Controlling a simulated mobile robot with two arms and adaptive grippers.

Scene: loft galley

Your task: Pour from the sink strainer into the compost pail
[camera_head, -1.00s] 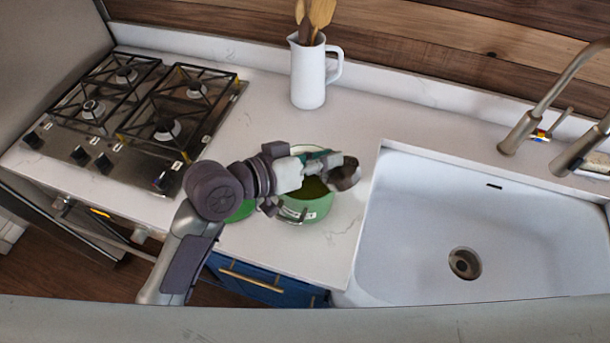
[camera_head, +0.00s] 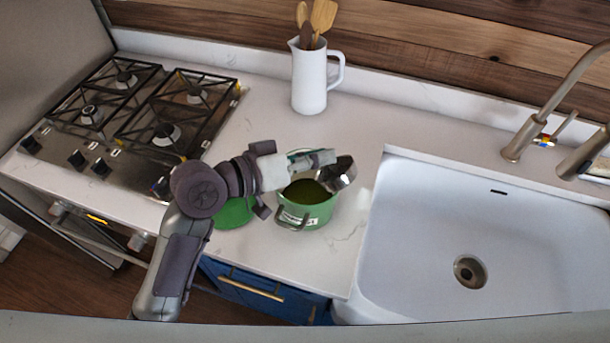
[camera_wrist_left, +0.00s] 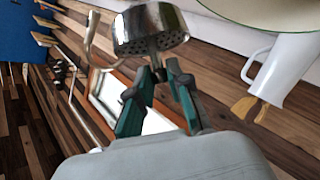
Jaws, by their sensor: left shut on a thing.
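The sink strainer (camera_head: 341,175) is a small shiny metal cup, tilted on its side above the right part of the compost pail. My left gripper (camera_head: 326,158) is shut on it. In the left wrist view the strainer (camera_wrist_left: 150,32) shows its perforated face, and the fingers (camera_wrist_left: 160,76) meet at its edge. The compost pail (camera_head: 308,216) is green with a metal handle and stands upright and open on the counter. Dark greenish contents show inside. The gripper and strainer hide part of its back rim. I cannot see whether anything is in the strainer. My right gripper is not in view.
A green round lid (camera_head: 235,212) lies left of the pail, partly under my arm. A white pitcher (camera_head: 310,82) with wooden utensils stands behind. The gas hob (camera_head: 135,110) is left, the white sink (camera_head: 420,240) right. The counter between pail and sink is clear.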

